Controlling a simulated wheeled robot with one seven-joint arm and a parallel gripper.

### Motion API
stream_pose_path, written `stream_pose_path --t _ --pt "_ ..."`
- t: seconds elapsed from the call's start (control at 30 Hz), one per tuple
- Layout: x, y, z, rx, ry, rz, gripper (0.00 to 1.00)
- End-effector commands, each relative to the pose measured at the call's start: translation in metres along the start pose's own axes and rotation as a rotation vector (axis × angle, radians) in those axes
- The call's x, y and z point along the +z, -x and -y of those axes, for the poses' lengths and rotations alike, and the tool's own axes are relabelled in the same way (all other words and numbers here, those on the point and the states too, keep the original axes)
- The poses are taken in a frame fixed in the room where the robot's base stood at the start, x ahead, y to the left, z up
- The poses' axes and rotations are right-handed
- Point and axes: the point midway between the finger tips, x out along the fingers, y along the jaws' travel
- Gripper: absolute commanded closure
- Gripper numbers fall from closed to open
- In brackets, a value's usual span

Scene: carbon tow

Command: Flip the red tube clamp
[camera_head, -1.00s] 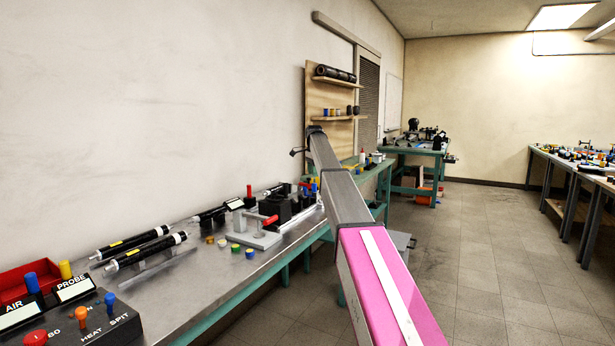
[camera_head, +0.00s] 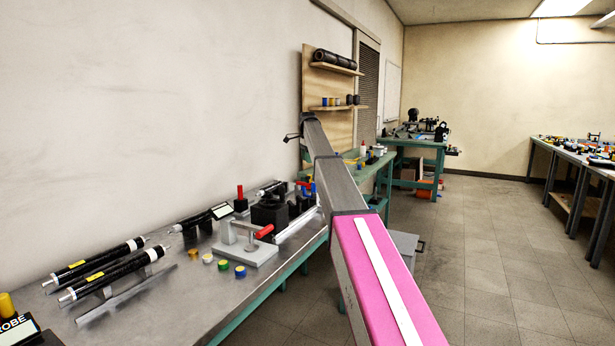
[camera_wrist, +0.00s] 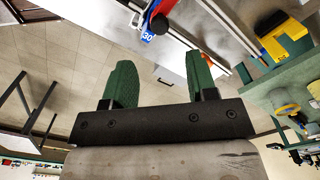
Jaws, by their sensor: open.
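My gripper (camera_wrist: 158,62) shows in the wrist view with its two green fingers apart and nothing between them. A red curved part (camera_wrist: 157,14) with a blue tag (camera_wrist: 148,36) marked 30 lies just beyond the fingertips at the top edge, apart from them and partly cut off. In the head view a clamp with a red handle (camera_head: 264,232) sits on a grey base plate (camera_head: 247,253) on the bench. A red upright handle (camera_head: 240,192) stands behind it. I cannot tell which red part is the tube clamp. My arm hides the gripper's fingers in the head view.
The metal bench (camera_head: 180,290) runs along the wall. Black tubes (camera_head: 100,262) lie on its left, and several small coloured caps (camera_head: 223,265) lie before the base plate. A green bench (camera_head: 375,167) stands beyond. The floor (camera_head: 455,260) to the right is clear.

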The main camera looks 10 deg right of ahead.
Motion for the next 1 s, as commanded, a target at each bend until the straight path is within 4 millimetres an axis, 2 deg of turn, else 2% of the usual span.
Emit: stream_pose_path --t 0.43,0.6,0.83,1.0 --pt "0.000 -0.075 -0.001 0.001 0.000 0.000 0.48" --pt "0.000 -0.085 0.000 -0.001 0.000 0.000 0.48" --pt "0.000 -0.085 0.000 -0.001 0.000 0.000 0.48" --pt "0.000 -0.085 0.000 -0.001 0.000 0.000 1.00"
